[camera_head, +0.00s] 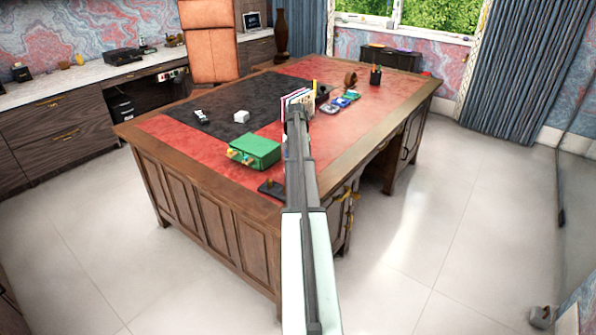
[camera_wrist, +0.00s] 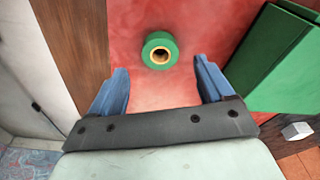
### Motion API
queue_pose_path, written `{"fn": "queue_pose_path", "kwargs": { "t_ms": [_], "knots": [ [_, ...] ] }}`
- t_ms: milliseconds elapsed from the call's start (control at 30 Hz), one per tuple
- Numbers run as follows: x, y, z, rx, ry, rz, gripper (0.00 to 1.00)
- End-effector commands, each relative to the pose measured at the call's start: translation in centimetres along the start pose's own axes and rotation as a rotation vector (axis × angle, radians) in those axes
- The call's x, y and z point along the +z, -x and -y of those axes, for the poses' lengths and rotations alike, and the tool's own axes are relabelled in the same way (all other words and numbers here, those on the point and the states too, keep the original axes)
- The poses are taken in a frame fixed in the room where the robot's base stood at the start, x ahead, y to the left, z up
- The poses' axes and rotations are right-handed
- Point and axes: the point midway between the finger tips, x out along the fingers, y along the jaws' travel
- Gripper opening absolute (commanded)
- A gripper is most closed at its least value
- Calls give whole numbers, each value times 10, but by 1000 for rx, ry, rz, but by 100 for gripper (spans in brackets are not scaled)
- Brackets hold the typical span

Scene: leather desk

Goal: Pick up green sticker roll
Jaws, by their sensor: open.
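The green sticker roll (camera_wrist: 160,50) stands out in the wrist view on the red leather desk top (camera_wrist: 215,30), with its hole facing the camera. My gripper (camera_wrist: 160,78) is open, with its two blue fingers apart and nothing between them. The roll appears just beyond the fingertips, roughly centred between them. The height gap between fingers and roll is hard to judge. In the head view I cannot make out the roll or the gripper's fingers; my arm covers part of the desk there.
A green box (camera_wrist: 280,60) lies right of the roll, near the right finger; it also shows in the head view (camera_head: 254,150). The wooden desk edge (camera_wrist: 75,40) is to the left. Books (camera_head: 296,98), a pen cup (camera_head: 375,76) and a white block (camera_head: 242,116) stand farther back.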

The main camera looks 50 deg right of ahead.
Motion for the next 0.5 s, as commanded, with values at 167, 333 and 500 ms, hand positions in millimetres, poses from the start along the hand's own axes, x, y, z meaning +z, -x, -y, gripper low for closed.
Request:
{"fn": "queue_pose_path", "kwargs": {
  "t_ms": [167,333,500],
  "knots": [
    [0,-12,0,0,0,1,81],
    [-1,-35,0,0,0,1,81],
    [-1,-50,0,0,0,1,81]
  ]
}}
